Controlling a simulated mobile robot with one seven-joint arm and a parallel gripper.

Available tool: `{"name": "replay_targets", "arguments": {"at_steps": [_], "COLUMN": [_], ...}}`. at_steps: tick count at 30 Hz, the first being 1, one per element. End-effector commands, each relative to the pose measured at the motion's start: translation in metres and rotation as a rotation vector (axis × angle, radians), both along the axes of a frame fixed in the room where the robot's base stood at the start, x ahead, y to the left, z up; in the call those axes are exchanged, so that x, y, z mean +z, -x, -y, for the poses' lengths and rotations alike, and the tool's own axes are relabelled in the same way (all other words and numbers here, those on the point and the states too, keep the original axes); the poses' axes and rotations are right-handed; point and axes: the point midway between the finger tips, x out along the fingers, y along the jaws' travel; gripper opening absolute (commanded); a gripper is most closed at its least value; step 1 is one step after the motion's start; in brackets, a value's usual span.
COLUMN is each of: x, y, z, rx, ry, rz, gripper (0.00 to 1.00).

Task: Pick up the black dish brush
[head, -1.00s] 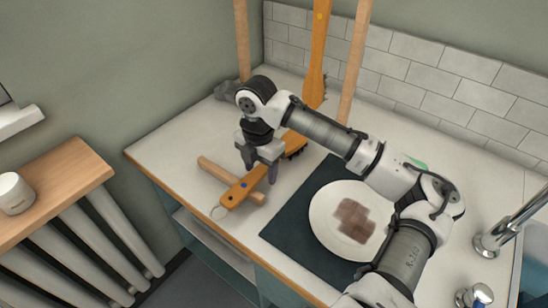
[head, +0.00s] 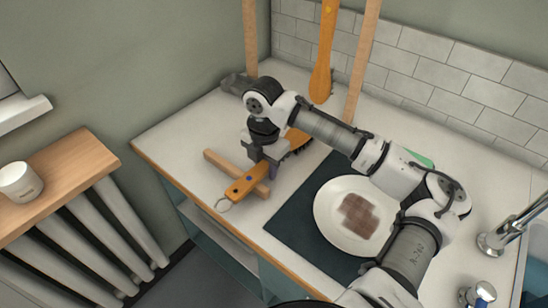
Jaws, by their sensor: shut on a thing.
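A brush with an orange-brown handle (head: 239,188) and black bristles (head: 298,143) lies on the counter. It is the only brush lying there that shows black bristles clearly. A metal ring hangs at its near end. Its handle lies across a short wooden bar (head: 222,162). My gripper (head: 263,169) points down at the handle, between the bar and the bristles. It is shut on the handle with a finger on each side. My gripper and forearm hide the middle of the brush. I cannot see clear space under it.
A dark plate mat (head: 284,223) holds a white plate (head: 327,222) with a brown stain, right of the brush. A dark grey object (head: 236,82) lies at the back left. A tap (head: 500,235) stands right.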

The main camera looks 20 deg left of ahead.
Motion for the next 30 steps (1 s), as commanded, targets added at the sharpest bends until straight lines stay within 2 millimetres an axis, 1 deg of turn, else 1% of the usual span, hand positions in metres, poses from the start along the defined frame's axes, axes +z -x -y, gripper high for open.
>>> {"name": "replay_targets", "arguments": {"at_steps": [5, 8, 11, 14, 17, 18, 20, 21, 24, 27, 30], "x": [0.007, 0.017, 0.035, 0.060, 0.090, 0.103, 0.120, 0.134, 0.158, 0.176, 0.189], "y": [0.000, -0.001, 0.000, 0.000, 0.000, -0.001, 0.000, -0.001, -0.001, 0.000, -0.001], "z": [0.000, 0.000, -0.001, -0.001, -0.001, -0.001, -0.001, 0.000, 0.000, 0.000, 0.000], "rx": [0.000, 0.000, 0.000, 0.000, 0.001, 0.001, 0.002, 0.000, -0.001, -0.001, -0.001], "ry": [0.000, -0.001, -0.002, -0.002, -0.002, -0.002, -0.002, 0.002, 0.003, 0.001, 0.001], "rz": [0.001, 0.003, 0.002, 0.004, 0.004, 0.004, 0.003, 0.007, 0.005, 0.005, 0.003], "gripper": [0.05, 0.05, 0.05, 0.05, 0.05, 0.05, 0.05, 0.05, 0.05, 0.05, 0.05]}}
